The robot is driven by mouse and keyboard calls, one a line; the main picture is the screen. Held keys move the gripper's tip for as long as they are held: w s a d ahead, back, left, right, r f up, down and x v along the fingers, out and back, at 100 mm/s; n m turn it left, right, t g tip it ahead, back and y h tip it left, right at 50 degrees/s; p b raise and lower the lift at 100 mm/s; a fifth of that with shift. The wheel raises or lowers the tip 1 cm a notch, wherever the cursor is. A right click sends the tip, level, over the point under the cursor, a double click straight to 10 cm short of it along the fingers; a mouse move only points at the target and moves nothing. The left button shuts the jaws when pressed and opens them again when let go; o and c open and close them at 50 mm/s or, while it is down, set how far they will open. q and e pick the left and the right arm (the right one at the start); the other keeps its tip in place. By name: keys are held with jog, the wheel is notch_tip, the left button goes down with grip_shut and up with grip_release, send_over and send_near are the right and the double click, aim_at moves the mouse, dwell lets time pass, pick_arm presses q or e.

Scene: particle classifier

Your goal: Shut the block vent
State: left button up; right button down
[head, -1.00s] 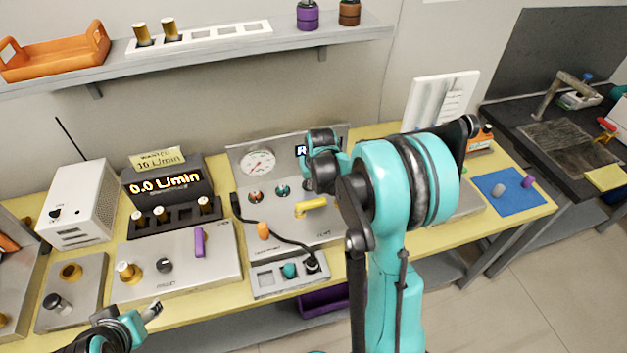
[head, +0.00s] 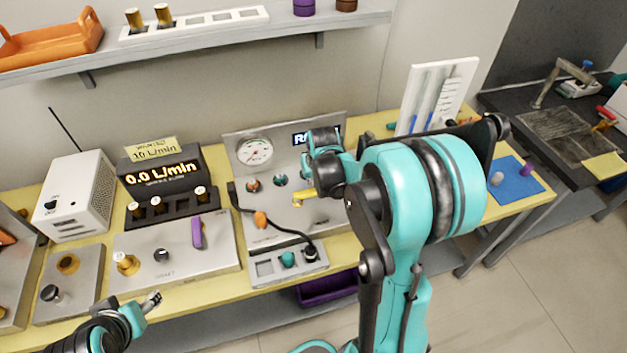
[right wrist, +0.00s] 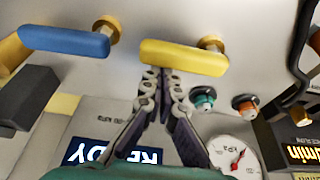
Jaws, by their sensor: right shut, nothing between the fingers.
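The block is a grey panel (head: 235,137) with a round gauge (head: 255,152) and a lit display, standing on the yellow bench. A yellow lever (head: 303,196) sticks out of its front. In the right wrist view the yellow lever (right wrist: 185,56) lies across the picture, with a blue lever (right wrist: 65,40) beside it. Which lever is the vent, I cannot read. My right gripper (right wrist: 157,72) is shut and empty, its tips at the yellow lever's edge; contact is unclear. In the head view my right wrist hides its tips. My left gripper (head: 151,302) is low at the left, far from the block.
A black cable (head: 262,212) with an orange plug hangs in front of the panel. A flow readout (head: 160,180) and a box with a purple lever (head: 197,232) stand to the left. A white board (head: 436,95) stands to the right. A shelf (head: 200,40) runs above.

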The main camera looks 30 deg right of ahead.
jog(key=m, duration=0.1)
jog(key=s+m, duration=0.1)
jog(key=m, duration=0.1)
jog(key=s+m+h, duration=0.1)
jog(key=shift+s+a+m+g, duration=0.25)
jog(key=shift+m+g, duration=0.05)
jog(key=s+m, duration=0.1)
jog(key=m, duration=0.1)
jog(key=s+a+m+g+h, duration=0.1)
jog(key=m, duration=0.1)
jog(key=shift+a, duration=0.15)
jog(key=m, duration=0.2)
jog(key=s+a+m+g, duration=0.1)
jog(key=m, duration=0.1)
jog(key=a+m+g, duration=0.1)
jog(key=shift+s+a+m+h, duration=0.15)
jog(key=shift+s+m+h, duration=0.15)
jog(key=shift+m, duration=0.1)
jog(key=shift+a, duration=0.15)
jog(key=shift+s+a, duration=0.15)
jog(key=shift+a, duration=0.55)
